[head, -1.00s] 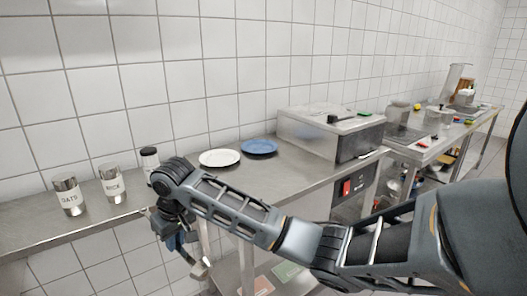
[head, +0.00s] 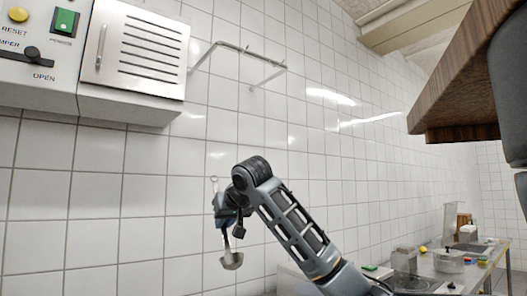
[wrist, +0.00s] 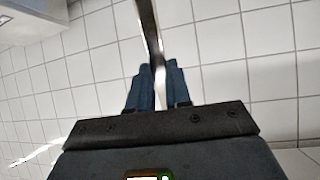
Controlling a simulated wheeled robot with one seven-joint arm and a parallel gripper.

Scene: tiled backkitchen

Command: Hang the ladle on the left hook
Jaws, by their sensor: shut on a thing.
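The ladle (head: 232,261) is metal and hangs bowl down below my gripper (head: 224,211). The top of its handle, with a small loop, sticks up above the fingers. In the wrist view the shiny handle (wrist: 149,32) runs between the two blue fingers of my gripper (wrist: 154,88), which are shut on it. A thin metal rail (head: 250,54) juts from the tiled wall, above and clear of my gripper and the ladle. I cannot make out separate hooks on the rail, so the left hook cannot be told apart.
A white wall unit with a slatted door (head: 136,52) and a panel with a green power switch (head: 64,22) is at upper left, beside the rail. A wooden-edged overhead piece (head: 455,85) hangs at right. A steel counter with a pot (head: 449,262) stands at lower right. The wall between is bare.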

